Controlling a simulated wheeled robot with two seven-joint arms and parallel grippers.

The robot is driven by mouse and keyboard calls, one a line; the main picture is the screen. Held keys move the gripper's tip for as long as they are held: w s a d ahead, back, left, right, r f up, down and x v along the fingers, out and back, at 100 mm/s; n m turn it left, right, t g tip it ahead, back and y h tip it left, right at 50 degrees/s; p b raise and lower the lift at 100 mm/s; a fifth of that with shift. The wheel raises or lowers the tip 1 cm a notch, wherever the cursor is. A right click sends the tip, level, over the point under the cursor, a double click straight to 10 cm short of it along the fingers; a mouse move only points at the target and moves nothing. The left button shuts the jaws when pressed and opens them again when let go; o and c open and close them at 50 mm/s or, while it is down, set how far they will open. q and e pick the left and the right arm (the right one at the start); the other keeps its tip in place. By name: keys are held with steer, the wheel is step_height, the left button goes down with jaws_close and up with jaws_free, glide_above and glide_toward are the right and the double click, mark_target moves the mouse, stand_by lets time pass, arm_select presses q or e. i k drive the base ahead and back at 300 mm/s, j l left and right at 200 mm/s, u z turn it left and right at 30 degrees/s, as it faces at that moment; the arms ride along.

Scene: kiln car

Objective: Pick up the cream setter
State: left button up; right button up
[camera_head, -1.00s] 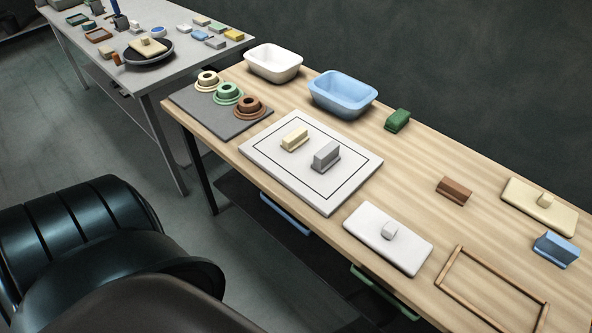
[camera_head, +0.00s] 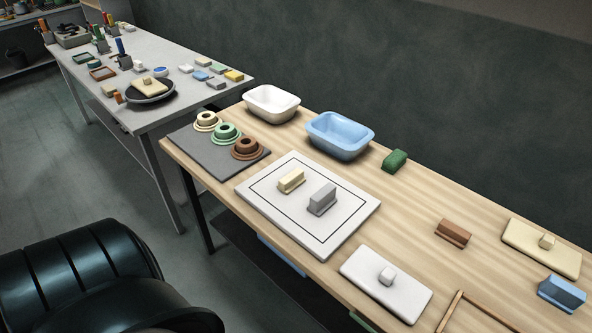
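The cream setter (camera_head: 291,181), a small block on a thin base, sits upright on the white board (camera_head: 256,207) with the black outline. A grey setter (camera_head: 322,199) of similar shape stands just to its right on the same board, with a small gap between them. Nothing covers the cream setter. Neither of my grippers is in view.
A white tub (camera_head: 272,103) and blue tub (camera_head: 340,135) stand behind the board. Ringed pieces on a grey mat (camera_head: 191,143) lie to its left. A white slab with a knob (camera_head: 386,277) is at its front right. Green (camera_head: 394,160), brown (camera_head: 453,233) and blue (camera_head: 562,293) blocks lie rightward.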

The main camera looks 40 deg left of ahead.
mark_target(289, 183)
steer(key=i, duration=0.4)
steer(key=u, duration=1.55)
